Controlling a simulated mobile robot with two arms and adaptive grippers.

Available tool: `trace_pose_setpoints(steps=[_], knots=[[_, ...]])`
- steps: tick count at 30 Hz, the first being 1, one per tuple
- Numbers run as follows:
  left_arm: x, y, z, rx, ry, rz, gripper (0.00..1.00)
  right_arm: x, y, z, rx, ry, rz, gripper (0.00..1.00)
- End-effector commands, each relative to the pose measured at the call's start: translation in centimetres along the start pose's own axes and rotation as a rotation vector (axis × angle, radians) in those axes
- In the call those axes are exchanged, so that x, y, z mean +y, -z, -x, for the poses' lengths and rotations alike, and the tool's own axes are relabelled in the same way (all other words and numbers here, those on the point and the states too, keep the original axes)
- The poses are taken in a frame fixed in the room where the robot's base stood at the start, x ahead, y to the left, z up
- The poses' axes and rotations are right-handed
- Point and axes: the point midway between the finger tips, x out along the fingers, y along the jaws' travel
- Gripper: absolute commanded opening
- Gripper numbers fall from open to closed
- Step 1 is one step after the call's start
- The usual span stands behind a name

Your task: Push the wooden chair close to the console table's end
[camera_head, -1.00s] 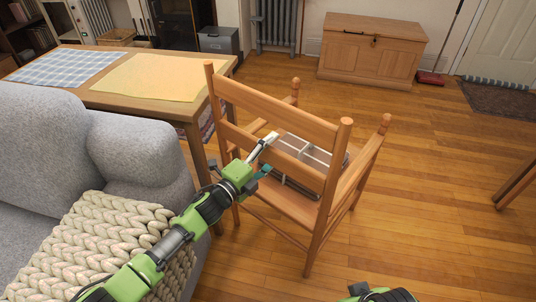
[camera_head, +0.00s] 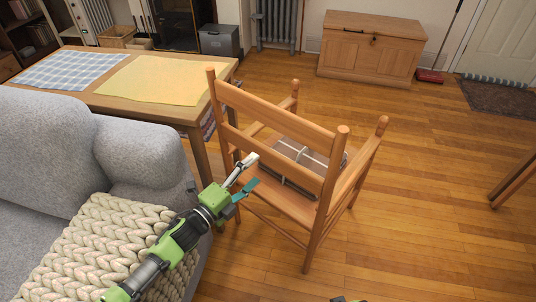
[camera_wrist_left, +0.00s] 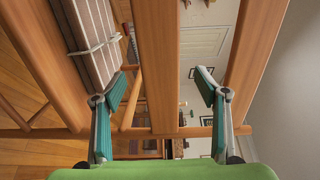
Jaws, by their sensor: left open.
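The wooden chair (camera_head: 276,112) stands upright at the right end of the console table (camera_head: 165,114), its slatted back toward me. A cushion with pale ties (camera_head: 303,153) is on its seat. In the picture its left back post overlaps the table's corner; I cannot tell if they touch. My left gripper (camera_head: 250,172) is open at the chair's back, near the lower slat. In the left wrist view, a wooden bar of the chair (camera_wrist_left: 157,60) runs between its open fingers (camera_wrist_left: 160,88). Only a sliver of my right gripper (camera_head: 348,299) shows at the bottom edge.
A grey sofa (camera_head: 142,150) with a knitted throw (camera_head: 95,235) is left of my left arm. A wooden chest (camera_head: 370,55) stands at the back wall. A wooden leg (camera_head: 513,178) shows at right. The floor (camera_head: 430,180) right of the chair is clear.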

Motion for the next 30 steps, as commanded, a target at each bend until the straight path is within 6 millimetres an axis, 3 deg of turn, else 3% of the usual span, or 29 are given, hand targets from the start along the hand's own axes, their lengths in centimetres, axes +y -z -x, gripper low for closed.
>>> trace_pose_setpoints(steps=[7,18,25,30], knots=[[-0.1,0.1,2.9,0.0,-0.001,0.0,0.67,-0.2,-1.9,-2.5,-0.018,0.002,0.003,0.4],[0.0,0.0,3.3,-0.011,-0.003,0.014,0.67,-0.2,-2.1,-2.8,-0.018,0.003,0.003,0.4],[0.6,-1.3,5.1,-0.223,-0.069,0.279,0.67,0.0,0.1,0.5,0.004,0.0,0.001,0.4],[2.3,-2.5,9.6,-0.48,-0.16,0.612,0.67,0.2,2.0,4.7,0.022,-0.002,-0.003,0.4]])
